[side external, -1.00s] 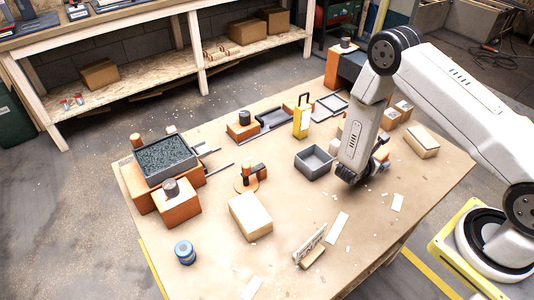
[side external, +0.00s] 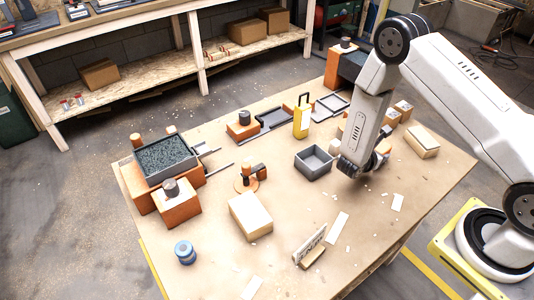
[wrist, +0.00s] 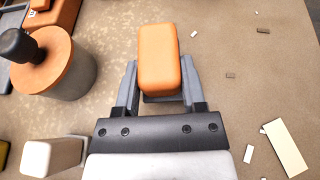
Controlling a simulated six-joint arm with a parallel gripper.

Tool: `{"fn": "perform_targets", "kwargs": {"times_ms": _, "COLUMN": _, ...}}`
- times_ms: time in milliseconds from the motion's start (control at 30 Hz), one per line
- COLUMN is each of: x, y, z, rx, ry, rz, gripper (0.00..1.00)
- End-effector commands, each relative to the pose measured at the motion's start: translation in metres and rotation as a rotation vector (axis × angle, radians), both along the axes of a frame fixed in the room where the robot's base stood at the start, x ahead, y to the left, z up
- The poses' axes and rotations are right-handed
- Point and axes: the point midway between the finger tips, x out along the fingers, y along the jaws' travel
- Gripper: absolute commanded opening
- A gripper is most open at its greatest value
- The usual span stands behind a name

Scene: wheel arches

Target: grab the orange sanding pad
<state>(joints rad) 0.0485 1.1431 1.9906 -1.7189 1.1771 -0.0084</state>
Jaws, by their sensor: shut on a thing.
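In the wrist view an orange sanding pad (wrist: 158,58), a rounded block, sits between the two fingers of my gripper (wrist: 160,88). The fingers are shut on its sides, and the pad's far end extends beyond them. In the side external view my gripper (side external: 350,168) is low over the table, just right of a grey open bin. The pad is hidden there behind my wrist. I cannot tell whether the pad still touches the table.
The grey bin (side external: 314,162) stands close to the left of my gripper. A yellow case (side external: 301,120) is behind it. A cream-topped block (side external: 250,216) lies further left.

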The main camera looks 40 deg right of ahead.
Motion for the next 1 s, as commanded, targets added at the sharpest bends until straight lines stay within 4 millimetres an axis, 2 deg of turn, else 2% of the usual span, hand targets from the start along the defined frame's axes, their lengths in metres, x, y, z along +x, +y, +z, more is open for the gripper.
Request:
{"fn": "perform_targets", "kwargs": {"times_ms": 500, "x": 0.001, "y": 0.000, "z": 0.061, "rx": 0.000, "ry": -0.003, "rz": 0.000, "gripper": 0.00}}
{"fn": "perform_targets", "kwargs": {"times_ms": 700, "x": 0.000, "y": 0.000, "z": 0.072, "rx": 0.000, "ry": 0.000, "rz": 0.000, "gripper": 0.00}}
{"fn": "perform_targets", "kwargs": {"times_ms": 1000, "x": 0.000, "y": 0.000, "z": 0.075, "rx": 0.000, "ry": 0.000, "rz": 0.000, "gripper": 0.00}}
